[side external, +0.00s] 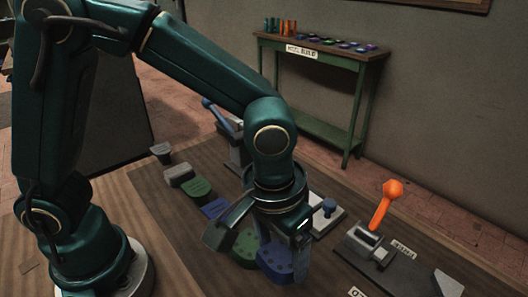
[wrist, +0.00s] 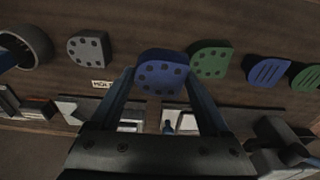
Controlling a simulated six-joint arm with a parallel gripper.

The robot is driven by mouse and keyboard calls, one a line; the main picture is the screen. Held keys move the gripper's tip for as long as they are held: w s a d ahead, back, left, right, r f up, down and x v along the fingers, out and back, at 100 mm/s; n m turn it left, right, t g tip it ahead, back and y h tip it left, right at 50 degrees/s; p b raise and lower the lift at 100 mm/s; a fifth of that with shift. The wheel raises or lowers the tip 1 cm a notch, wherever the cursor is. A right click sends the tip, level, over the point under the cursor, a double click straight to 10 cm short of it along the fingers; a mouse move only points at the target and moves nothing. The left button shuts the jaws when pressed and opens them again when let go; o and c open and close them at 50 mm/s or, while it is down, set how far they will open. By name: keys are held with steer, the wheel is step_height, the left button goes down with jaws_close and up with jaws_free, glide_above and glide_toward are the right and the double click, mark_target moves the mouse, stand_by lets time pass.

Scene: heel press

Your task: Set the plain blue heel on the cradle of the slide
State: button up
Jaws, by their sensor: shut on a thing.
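My gripper (wrist: 162,80) is shut on a blue heel (wrist: 162,62) with a ring of round dark dots on its face; its two fingers flank the heel. In the side external view the blue heel (side external: 277,262) shows under my gripper, near the table's front. Whether it touches the table is hard to tell. Another blue heel (wrist: 268,71), with slots, lies to the right in the wrist view, and also shows in the side external view (side external: 215,208). A pale plate with a blue knob (side external: 328,207), possibly the slide, is partly hidden behind my gripper; I cannot make out its cradle.
A green dotted heel (wrist: 210,60) lies right beside the held one, and a grey dotted heel (wrist: 88,48) lies left. A green slotted heel (wrist: 306,76) is far right. An orange-handled device (side external: 386,205) stands right. A green side table (side external: 318,60) is at the wall.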

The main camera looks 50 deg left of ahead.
steer(key=w+a+r, duration=0.2)
steer(key=a+r, duration=0.3)
steer(key=a, duration=0.3)
steer(key=w+r, duration=0.5)
steer(key=w, duration=0.3)
steer(key=w+a+f+n, duration=0.1)
steer(key=w+a+f, duration=0.1)
steer(key=w+f, duration=0.3)
steer(key=shift+w+a+f, duration=0.1)
steer(key=shift+w+f, duration=0.15)
steer(key=shift+f, duration=0.95)
steer(key=shift+w+f, duration=0.2)
steer(key=shift+f, duration=1)
steer(key=shift+w+a+f, duration=0.1)
steer(key=shift+w+f, duration=0.15)
steer(key=shift+f, duration=0.95)
steer(key=shift+f, duration=0.6)
steer(key=o, duration=1.6)
steer(key=shift+c, duration=0.2)
steer(key=shift+r, duration=0.1)
steer(key=shift+s+r, duration=0.15)
steer(key=shift+r, duration=1.1)
steer(key=shift+s+r, duration=0.15)
steer(key=shift+r, duration=1.05)
